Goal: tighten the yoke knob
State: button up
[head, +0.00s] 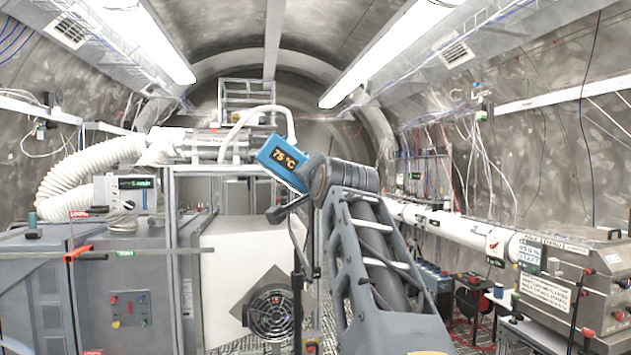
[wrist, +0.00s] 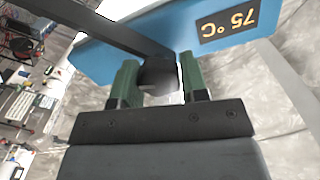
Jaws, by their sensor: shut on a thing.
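The dark yoke knob (wrist: 158,74) sits between the two green fingers of my gripper (wrist: 157,80) in the wrist view, at the end of a dark bar (wrist: 105,27). My gripper is shut on the knob. A blue box (wrist: 150,30) with an orange "75 °C" display lies right beyond the knob. In the head view the blue box (head: 283,160) is tilted, just left of my arm's wrist. My fingers and the knob cannot be made out there.
A white cabinet with a round fan (head: 270,312) stands below the blue box. A grey cabinet (head: 120,285) with a red-handled lever (head: 78,254) is at left. A white pipe (head: 455,224) and a steel box (head: 590,285) are at right. A white hose (head: 95,172) curves at upper left.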

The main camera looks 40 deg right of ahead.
jog(key=m, duration=0.4)
jog(key=shift+f+m+p, duration=0.1)
jog(key=shift+m+p, duration=0.35)
jog(key=shift+m, duration=1.75)
jog(key=o, duration=0.9)
jog(key=shift+s, duration=0.1)
